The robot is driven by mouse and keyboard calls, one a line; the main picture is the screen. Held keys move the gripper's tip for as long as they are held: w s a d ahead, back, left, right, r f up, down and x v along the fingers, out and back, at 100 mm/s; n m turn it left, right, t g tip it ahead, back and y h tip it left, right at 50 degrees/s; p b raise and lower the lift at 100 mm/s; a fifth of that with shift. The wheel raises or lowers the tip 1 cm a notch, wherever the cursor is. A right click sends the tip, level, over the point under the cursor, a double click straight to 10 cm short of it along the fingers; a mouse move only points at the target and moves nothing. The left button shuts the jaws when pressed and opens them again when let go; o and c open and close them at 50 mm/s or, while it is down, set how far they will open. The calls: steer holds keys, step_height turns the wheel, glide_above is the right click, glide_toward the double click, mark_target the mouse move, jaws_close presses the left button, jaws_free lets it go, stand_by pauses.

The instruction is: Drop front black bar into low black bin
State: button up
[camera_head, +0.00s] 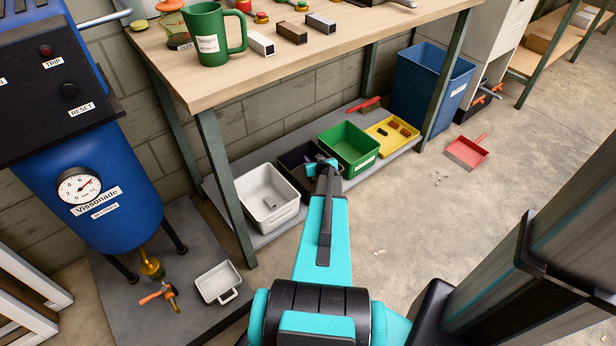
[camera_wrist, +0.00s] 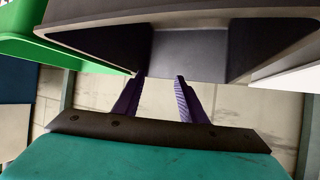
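The low black bin (camera_head: 293,160) stands on the low shelf between the white bin and the green bin. Its dark inside fills the upper part of the wrist view (camera_wrist: 188,45). My gripper (camera_head: 322,165) is at this bin, overlapping its right side in the head view. In the wrist view, its two purple fingers (camera_wrist: 159,78) stand apart with no bar visible between them. No bar shows in the visible part of the bin; my gripper hides some of it.
A white bin (camera_head: 268,205) is left of the black bin. A green bin (camera_head: 350,145) and a yellow tray (camera_head: 402,132) with small dark pieces are right. The workbench top (camera_head: 230,88) overhangs the shelf. A green mug (camera_head: 208,40) stands on it. Open floor lies right.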

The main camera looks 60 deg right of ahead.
steer(key=shift+r, duration=0.1)
steer(key=p+v, duration=0.3)
steer(key=v, duration=1)
steer(key=shift+s+a, duration=0.25)
stand_by(1.0)
